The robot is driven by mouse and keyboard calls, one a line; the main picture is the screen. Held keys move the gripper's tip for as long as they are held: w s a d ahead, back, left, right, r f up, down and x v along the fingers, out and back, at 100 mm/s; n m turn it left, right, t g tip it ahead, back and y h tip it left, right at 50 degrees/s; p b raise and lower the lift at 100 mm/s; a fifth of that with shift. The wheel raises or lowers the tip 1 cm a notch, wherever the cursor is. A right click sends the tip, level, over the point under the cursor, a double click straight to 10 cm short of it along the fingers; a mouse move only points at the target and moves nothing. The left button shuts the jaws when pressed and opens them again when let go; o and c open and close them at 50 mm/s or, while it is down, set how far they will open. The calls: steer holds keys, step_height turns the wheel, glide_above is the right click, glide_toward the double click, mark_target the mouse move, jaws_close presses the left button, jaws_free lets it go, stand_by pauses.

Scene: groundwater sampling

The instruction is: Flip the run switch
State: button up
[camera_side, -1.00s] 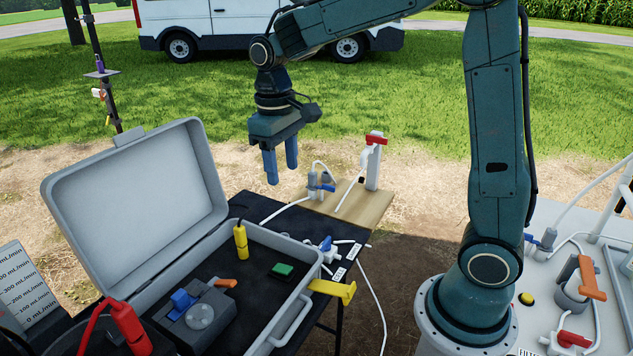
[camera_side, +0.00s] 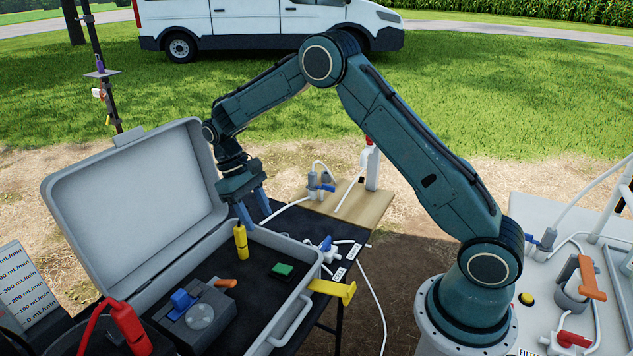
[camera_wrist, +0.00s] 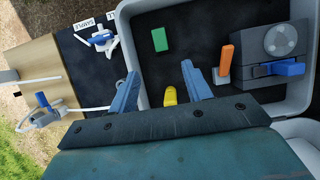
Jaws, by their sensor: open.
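In the side view the open grey case (camera_side: 312,262) holds a grey pump unit (camera_side: 205,318) with a blue lever (camera_side: 182,300), an orange lever (camera_side: 225,283) and a flat green block (camera_side: 283,270). No label shows which of these is the run switch. In the wrist view the orange lever (camera_wrist: 226,58), blue lever (camera_wrist: 287,69) and green block (camera_wrist: 159,39) lie beyond the fingers. My gripper (camera_side: 255,214) is open and empty above the case's far part. Its fingers (camera_wrist: 160,72) point downward, close to a yellow plug (camera_side: 240,242); contact cannot be told.
The case's raised lid (camera_side: 135,215) stands left of my gripper. A yellow bracket (camera_side: 335,290) juts from the case's right edge. A red plug (camera_side: 128,325) is at the front left.

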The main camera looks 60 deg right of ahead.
mark_target(283, 268)
steer(key=shift+f, duration=0.1)
steer(key=x, duration=1.3)
steer(key=shift+s+f, duration=0.2)
steer(key=shift+f, duration=0.05)
steer(key=c, duration=1)
steer(key=shift+s+t, duration=0.1)
steer(key=shift+t, duration=0.2)
steer(key=shift+s+r+t, duration=0.1)
steer(key=shift+s+t, duration=0.15)
steer(key=shift+t, duration=0.6)
steer(key=shift+s+t, duration=0.2)
steer(key=shift+t, duration=0.65)
steer(key=shift+o, duration=0.2)
steer(key=shift+c, duration=0.2)
